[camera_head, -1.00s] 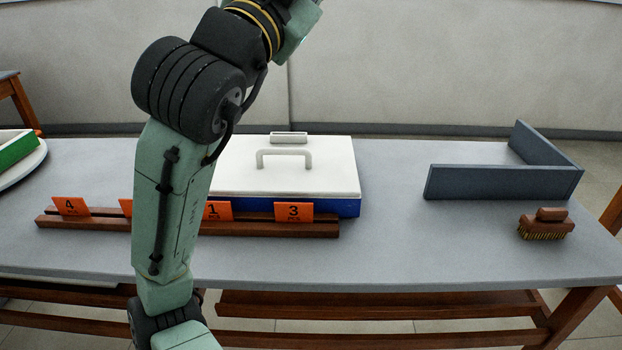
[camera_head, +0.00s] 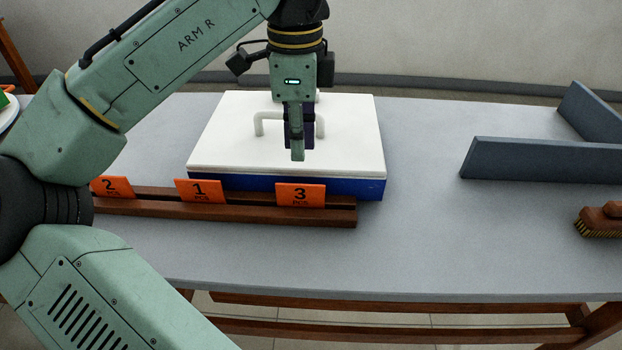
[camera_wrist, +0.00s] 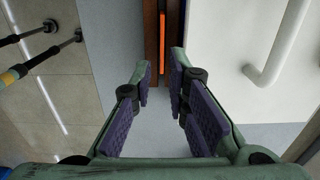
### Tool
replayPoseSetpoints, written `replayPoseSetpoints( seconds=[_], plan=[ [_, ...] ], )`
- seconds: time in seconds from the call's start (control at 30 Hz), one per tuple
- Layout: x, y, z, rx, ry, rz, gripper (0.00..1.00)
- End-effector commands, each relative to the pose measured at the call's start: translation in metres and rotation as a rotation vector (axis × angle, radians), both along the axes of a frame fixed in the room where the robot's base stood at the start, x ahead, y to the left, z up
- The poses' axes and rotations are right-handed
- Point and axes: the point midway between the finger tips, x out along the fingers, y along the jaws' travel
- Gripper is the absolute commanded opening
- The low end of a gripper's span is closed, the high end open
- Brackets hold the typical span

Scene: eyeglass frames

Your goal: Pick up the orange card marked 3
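The orange card marked 3 (camera_head: 300,195) stands upright in the slot of the brown wooden rail (camera_head: 240,213), near its right end. In the wrist view the card (camera_wrist: 162,45) shows as a thin orange edge seen from above, ahead of my fingertips. My gripper (camera_head: 298,155) points down above the white lid, higher than the card, with nothing in it. In the wrist view my gripper (camera_wrist: 164,78) has its two purple-padded fingers apart, and the card lies beyond the gap between them.
Cards marked 1 (camera_head: 200,191) and 2 (camera_head: 112,188) stand left of the 3. A blue box with a white lid (camera_head: 350,130) and handle is close behind the rail. A grey divider (camera_head: 540,158) and a brush (camera_head: 602,220) are at right. The table front is clear.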

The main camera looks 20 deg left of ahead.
Motion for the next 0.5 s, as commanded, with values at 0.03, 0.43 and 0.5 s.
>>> replayPoseSetpoints(
  seconds=[0.03,0.43,0.5],
  plan=[
    [-0.001,0.000,-0.004,-0.001,0.003,0.000,0.15],
    [0.000,0.000,-0.055,0.001,0.001,0.001,0.15],
    [0.000,0.000,-0.059,0.002,0.002,0.002,0.15]
  ],
)
